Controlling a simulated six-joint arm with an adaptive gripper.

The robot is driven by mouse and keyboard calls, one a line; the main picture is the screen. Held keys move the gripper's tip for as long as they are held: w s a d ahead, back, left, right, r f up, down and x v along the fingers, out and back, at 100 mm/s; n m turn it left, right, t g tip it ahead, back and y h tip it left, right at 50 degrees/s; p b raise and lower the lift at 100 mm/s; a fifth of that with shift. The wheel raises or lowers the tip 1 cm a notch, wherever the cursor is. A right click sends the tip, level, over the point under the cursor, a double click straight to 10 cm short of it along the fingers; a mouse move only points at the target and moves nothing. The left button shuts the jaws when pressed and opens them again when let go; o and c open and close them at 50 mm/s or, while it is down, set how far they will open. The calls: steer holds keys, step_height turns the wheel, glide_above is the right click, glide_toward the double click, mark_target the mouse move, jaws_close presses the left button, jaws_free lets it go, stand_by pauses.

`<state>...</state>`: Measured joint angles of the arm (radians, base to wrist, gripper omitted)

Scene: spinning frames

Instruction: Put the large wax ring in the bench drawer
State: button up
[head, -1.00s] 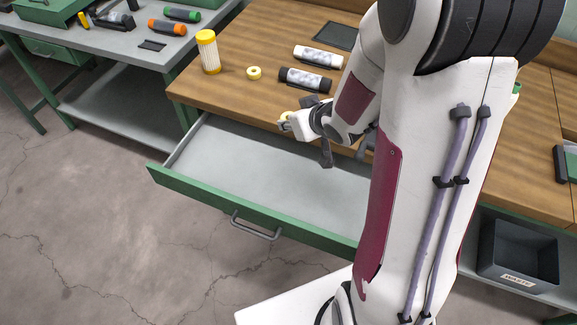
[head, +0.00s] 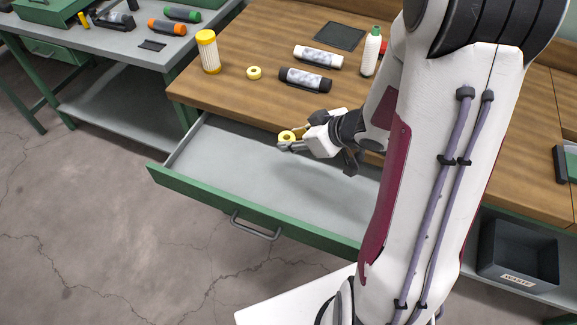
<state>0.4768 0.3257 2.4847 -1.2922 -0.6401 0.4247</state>
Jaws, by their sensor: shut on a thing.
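My gripper (head: 288,141) is shut on a yellow wax ring (head: 286,135), the larger-looking of two rings in view. It holds the ring above the back part of the open bench drawer (head: 260,170), near the bench's front edge. The drawer is pulled out and its grey floor looks empty, though my arm hides its right part. A second yellow ring (head: 254,73) lies on the wooden bench top (head: 225,98).
On the bench stand a yellow-capped container (head: 208,52) and a green-capped bottle (head: 371,50). A white-labelled cylinder (head: 318,56), a black cylinder (head: 305,79) and a dark mat (head: 339,36) lie nearby. A grey waste bin (head: 518,255) is at the lower right.

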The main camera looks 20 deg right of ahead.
steer(key=shift+s+f+n+y, duration=0.55)
steer(key=shift+s+n, duration=0.35)
steer(key=shift+s, duration=0.45)
steer(key=n+g+y, duration=0.3)
steer(key=n, duration=0.1)
glide_above(288, 211)
steer(key=s+d, duration=0.2)
steer(key=d, duration=0.1)
steer(key=shift+w+a+f, duration=0.15)
steer(key=shift+f, duration=0.25)
steer(key=shift+w+a+f, duration=0.1)
steer(key=shift+f, duration=0.25)
steer(key=shift+f, duration=2.95)
steer(key=shift+f, duration=0.1)
steer(key=shift+f, duration=2)
steer(key=shift+f, duration=0.15)
